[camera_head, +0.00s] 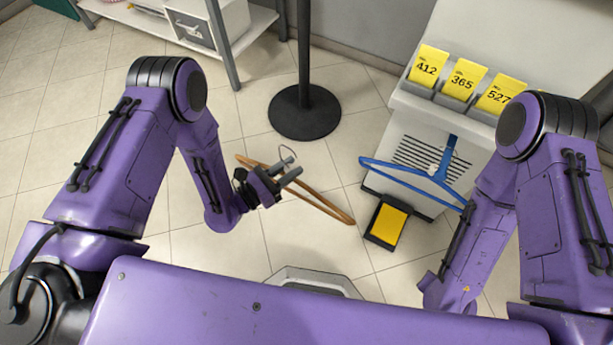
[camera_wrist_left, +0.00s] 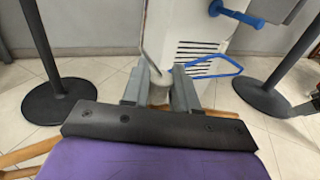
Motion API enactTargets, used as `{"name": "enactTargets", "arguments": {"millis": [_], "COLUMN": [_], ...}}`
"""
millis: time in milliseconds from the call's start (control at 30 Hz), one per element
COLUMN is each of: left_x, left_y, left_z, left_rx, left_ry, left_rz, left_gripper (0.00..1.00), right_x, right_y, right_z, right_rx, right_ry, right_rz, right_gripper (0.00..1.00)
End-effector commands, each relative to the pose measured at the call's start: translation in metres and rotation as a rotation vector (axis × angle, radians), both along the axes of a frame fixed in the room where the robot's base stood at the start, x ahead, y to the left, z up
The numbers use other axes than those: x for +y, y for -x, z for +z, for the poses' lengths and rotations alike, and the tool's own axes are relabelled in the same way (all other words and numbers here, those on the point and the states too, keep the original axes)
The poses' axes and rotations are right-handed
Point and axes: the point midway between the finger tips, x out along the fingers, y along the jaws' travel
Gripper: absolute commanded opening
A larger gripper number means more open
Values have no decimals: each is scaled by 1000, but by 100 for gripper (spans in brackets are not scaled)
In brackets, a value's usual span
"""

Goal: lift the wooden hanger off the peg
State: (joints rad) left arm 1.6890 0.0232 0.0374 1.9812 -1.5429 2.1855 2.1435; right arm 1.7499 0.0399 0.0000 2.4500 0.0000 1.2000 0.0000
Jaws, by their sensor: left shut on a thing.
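The wooden hanger (camera_head: 325,207) is brown with a thin metal hook. My left gripper (camera_head: 283,183) is shut on it near the middle, below the hook, and holds it tilted over the floor. In the left wrist view the fingers (camera_wrist_left: 158,90) close around its middle, and brown arm ends show at the lower left. A blue bar (camera_head: 448,152), which looks like the peg, stands out at the white cabinet; it also shows in the wrist view (camera_wrist_left: 238,14). The wooden hanger is clearly apart from it, to its left. My right gripper is out of view.
A blue hanger (camera_head: 395,169) is at the blue bar, in front of the white cabinet (camera_head: 407,125). Yellow numbered tags (camera_head: 462,80) stand on the cabinet. A black post base (camera_head: 304,112) is behind my left gripper. A black-and-yellow item (camera_head: 387,223) is low by the cabinet.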

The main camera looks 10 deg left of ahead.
Motion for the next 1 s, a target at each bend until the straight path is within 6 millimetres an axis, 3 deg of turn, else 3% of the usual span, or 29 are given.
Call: {"name": "enactTargets", "arguments": {"millis": [533,700,1000], "left_x": [87,98,100], "left_y": [-34,-38,-38], "left_z": [-2,0,0], "left_rx": [-3,-2,-1], "left_ry": [-2,-1,1], "left_rz": [2,0,1], "left_gripper": [0,0,0], "right_x": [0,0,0], "right_y": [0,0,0], "right_z": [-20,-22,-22], "right_rx": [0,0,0], "right_ry": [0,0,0], "right_rz": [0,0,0], "right_gripper": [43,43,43]}}
